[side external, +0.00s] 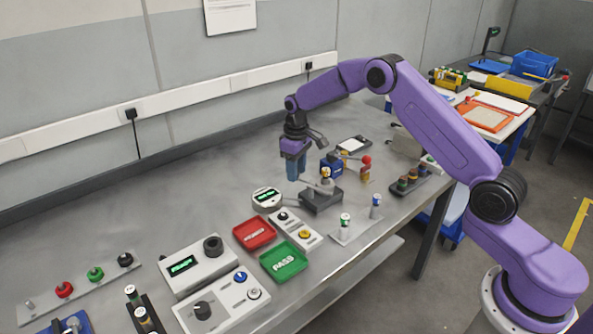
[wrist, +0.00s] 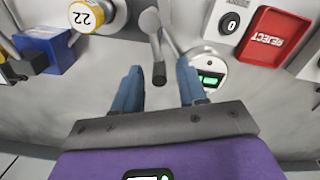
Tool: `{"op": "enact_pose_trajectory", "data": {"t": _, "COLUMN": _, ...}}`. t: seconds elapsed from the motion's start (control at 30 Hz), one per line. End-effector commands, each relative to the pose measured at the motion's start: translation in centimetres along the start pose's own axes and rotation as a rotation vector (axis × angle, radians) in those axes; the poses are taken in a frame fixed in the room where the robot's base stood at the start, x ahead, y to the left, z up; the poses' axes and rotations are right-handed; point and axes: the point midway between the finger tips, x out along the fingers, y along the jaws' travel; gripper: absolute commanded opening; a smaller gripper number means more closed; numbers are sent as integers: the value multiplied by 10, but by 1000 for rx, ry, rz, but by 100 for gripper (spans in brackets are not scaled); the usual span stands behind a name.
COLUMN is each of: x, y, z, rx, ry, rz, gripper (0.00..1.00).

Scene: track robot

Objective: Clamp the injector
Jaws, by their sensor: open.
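In the wrist view the injector (wrist: 86,15) is at the top left and reads "22". The clamp's grey lever (wrist: 153,28) ends in a dark grip (wrist: 159,73). In the picture this grip lies between my fingertips, apart from both. My gripper (side external: 296,170), with blue fingers pointing down, is just left of and above the fixture. It also shows in the wrist view (wrist: 160,80), open and empty. The lever's height against my fingertips is unclear.
A red REJECT tray (side external: 254,234), a green PASS tray (side external: 284,262) and a round display gauge (side external: 267,198) lie left of the fixture. A blue block (side external: 331,164) and red-knobbed post (side external: 366,168) stand behind. Two vials (side external: 345,226) stand in front. The bench's back left is clear.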

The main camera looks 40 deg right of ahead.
Motion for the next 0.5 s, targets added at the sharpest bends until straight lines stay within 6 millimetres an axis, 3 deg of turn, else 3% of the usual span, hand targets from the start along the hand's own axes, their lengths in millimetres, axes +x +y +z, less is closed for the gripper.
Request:
{"op": "enact_pose_trajectory", "data": {"t": 0.37, "x": 7, "y": 0, "z": 0, "rx": 1, "ry": 0, "rz": 0, "gripper": 42}}
{"op": "enact_pose_trajectory", "data": {"t": 0.4, "x": 7, "y": 0, "z": 0, "rx": 1, "ry": 0, "rz": 0, "gripper": 38}}
{"op": "enact_pose_trajectory", "data": {"t": 0.5, "x": 7, "y": 0, "z": 0, "rx": 1, "ry": 0, "rz": 0, "gripper": 6}}
